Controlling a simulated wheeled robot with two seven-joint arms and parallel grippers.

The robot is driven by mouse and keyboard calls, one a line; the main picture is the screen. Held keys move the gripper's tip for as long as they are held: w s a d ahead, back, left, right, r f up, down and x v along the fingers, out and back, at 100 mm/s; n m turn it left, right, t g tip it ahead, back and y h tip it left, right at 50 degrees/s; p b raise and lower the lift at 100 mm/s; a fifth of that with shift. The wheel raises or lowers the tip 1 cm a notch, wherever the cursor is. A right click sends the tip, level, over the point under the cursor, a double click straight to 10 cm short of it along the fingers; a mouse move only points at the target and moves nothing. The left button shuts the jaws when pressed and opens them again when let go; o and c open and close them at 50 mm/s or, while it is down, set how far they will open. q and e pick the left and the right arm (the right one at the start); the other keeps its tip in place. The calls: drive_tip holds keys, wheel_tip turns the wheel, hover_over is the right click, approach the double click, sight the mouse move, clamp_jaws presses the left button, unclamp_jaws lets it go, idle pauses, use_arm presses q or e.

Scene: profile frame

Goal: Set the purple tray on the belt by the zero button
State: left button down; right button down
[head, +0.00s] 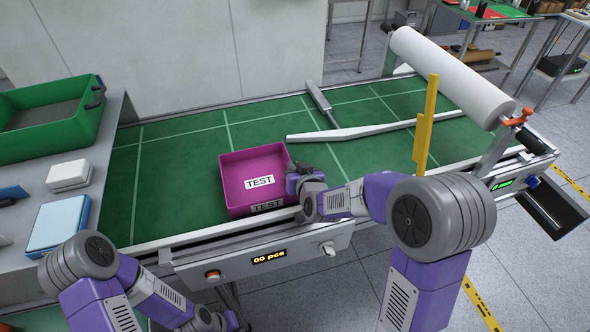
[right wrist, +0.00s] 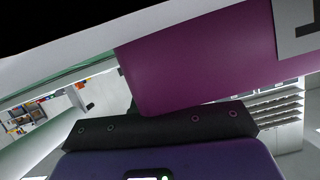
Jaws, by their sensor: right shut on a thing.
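The purple tray (head: 250,163) is an open box with TEST labels, over the near side of the green belt (head: 180,158). I cannot tell whether its base touches the belt. My right gripper (head: 297,174) is shut on its right wall. The tray's purple wall (right wrist: 200,65) also fills the middle of the right wrist view, beside the dark jaw. An orange button (head: 212,274), perhaps the zero button, is on the front panel, left of the "00 pcs" display (head: 269,257). My left arm is folded at bottom left; its gripper (head: 215,322) is partly cut off, jaws unclear.
A white guide bar (head: 370,130) crosses the belt behind the tray. A yellow post (head: 426,125) and a white roll (head: 450,75) stand to the right. A green crate (head: 50,118) and small boxes sit on the left bench. The belt left of the tray is clear.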

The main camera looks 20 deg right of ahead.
drive_tip(key=c, duration=1.2)
unclamp_jaws()
drive_tip(key=shift+c, duration=0.2)
drive_tip(key=p+v, duration=0.1)
drive_tip(key=v, duration=0.2)
drive_tip(key=p+v, duration=0.1)
drive_tip(key=v, duration=0.2)
drive_tip(key=p+v, duration=0.1)
drive_tip(key=v, duration=0.2)
drive_tip(key=shift+r, duration=0.3)
drive_tip(key=s+b, duration=0.1)
drive_tip(key=b, duration=0.1)
drive_tip(key=shift+d+b, duration=0.1)
drive_tip(key=shift+b, duration=0.2)
drive_tip(key=shift+s+r+b, duration=0.1)
drive_tip(key=shift+s+b, duration=0.4)
drive_tip(key=shift+b, duration=0.1)
drive_tip(key=shift+s+r, duration=0.2)
drive_tip(key=shift+s, duration=0.15)
